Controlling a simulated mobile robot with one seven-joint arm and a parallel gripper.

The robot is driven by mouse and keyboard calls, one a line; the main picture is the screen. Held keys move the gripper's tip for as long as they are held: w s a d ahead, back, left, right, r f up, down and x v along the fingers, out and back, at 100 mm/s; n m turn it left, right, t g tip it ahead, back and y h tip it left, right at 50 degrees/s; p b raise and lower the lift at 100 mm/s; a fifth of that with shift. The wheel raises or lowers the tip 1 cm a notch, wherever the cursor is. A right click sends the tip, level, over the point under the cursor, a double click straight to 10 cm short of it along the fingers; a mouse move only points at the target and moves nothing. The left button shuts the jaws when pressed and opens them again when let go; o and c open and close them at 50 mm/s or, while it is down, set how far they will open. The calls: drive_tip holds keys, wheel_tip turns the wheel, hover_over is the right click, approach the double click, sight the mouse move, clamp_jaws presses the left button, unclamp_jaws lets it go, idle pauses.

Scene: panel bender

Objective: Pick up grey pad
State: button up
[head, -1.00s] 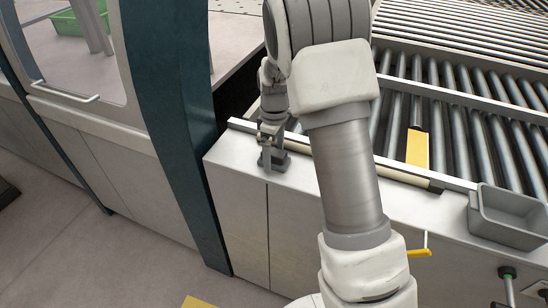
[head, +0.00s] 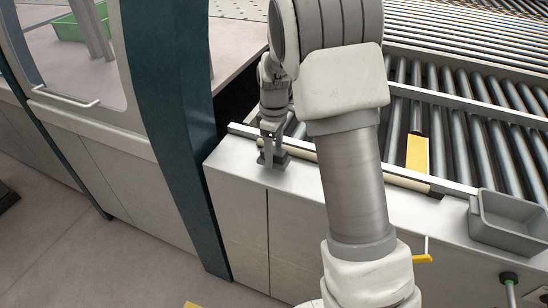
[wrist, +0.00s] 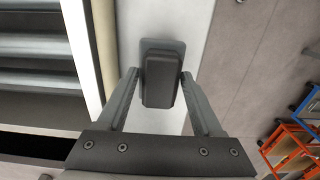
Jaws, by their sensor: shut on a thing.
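The grey pad (wrist: 161,84) is a dark grey block on a wider, lighter grey base, seen from above in the wrist view. It sits at the pale metal ledge beside the roller conveyor. My gripper (wrist: 159,76) reaches down over it with one finger on each side, shut on the block. In the head view my gripper (head: 269,148) is at the left end of the ledge, and the pad (head: 282,158) shows only in small part beneath it. I cannot tell whether its base still touches the ledge.
The conveyor rollers (head: 490,140) lie behind the ledge, with a yellow strip (head: 417,154) among them. A grey bin (head: 510,220) stands at the right. A dark teal machine post (head: 170,120) rises close to the left of my gripper. Orange and blue bins show in the wrist view (wrist: 290,145).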

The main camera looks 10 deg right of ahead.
wheel_tip(320, 180, up, 2)
drive_tip(key=shift+d+r, duration=0.1)
drive_tip(key=shift+d, duration=0.05)
drive_tip(key=s+d+r, duration=0.1)
drive_tip(key=d+r, duration=0.5)
drive_tip(key=d, duration=0.5)
drive_tip(key=shift+s+d+r, duration=0.2)
drive_tip(key=shift+s, duration=0.1)
